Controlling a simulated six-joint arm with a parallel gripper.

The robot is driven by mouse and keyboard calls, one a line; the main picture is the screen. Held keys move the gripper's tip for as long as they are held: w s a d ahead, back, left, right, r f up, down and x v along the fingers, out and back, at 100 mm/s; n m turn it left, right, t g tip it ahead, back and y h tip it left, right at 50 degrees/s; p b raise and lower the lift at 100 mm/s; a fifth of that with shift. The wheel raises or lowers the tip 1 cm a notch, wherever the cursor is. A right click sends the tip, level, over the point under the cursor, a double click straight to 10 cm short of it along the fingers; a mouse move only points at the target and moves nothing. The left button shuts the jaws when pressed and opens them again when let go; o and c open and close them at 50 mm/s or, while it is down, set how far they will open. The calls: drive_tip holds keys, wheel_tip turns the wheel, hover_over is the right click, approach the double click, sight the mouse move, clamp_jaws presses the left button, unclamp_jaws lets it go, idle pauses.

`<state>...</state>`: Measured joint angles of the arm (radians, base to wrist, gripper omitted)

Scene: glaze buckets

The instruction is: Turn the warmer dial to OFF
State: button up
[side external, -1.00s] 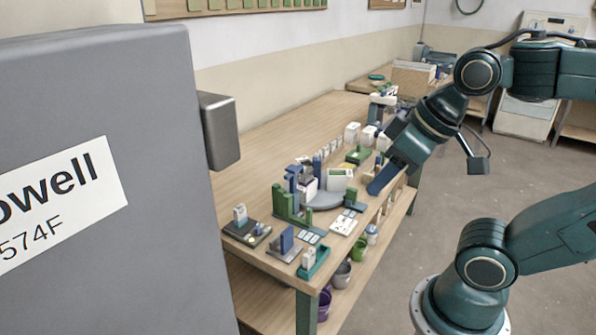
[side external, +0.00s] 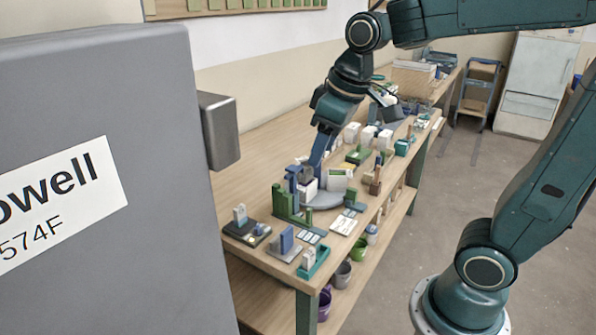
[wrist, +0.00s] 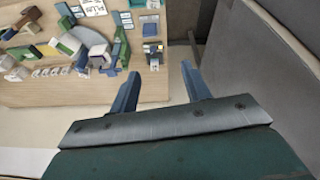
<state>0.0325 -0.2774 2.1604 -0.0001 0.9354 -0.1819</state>
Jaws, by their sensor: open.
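My gripper (side external: 318,152) is open and empty above the bench, behind the round grey turntable in the side view. In the wrist view its two blue fingers (wrist: 160,75) are spread with nothing between them. A small dark-based unit (side external: 246,233) with a white upright block and small pale and yellow parts stands at the bench's near left corner. It also shows in the wrist view (wrist: 153,57), just beyond the gap between the fingertips. It may be the warmer, but it is too small to tell. I cannot make out a dial or its OFF mark.
The bench (side external: 262,150) holds a crowded cluster of green, blue and white items around the turntable (side external: 322,200). A grey unit with a blue block (side external: 287,241) and a teal tray (side external: 313,262) stand near the front edge. A large grey cabinet (side external: 95,190) fills the left foreground.

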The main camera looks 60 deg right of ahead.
drive_tip(key=w+d+f+n+g, duration=0.2)
drive_tip(key=w+f, duration=0.3)
drive_tip(key=w, duration=0.7)
drive_tip(key=n+g, duration=0.1)
drive_tip(key=g, duration=0.1)
hover_over(256, 226)
wheel_tip(256, 226, down, 12)
drive_tip(key=shift+r, duration=0.15)
wheel_tip(256, 226, down, 14)
drive_tip(key=shift+r, duration=0.15)
drive_tip(key=c, duration=1)
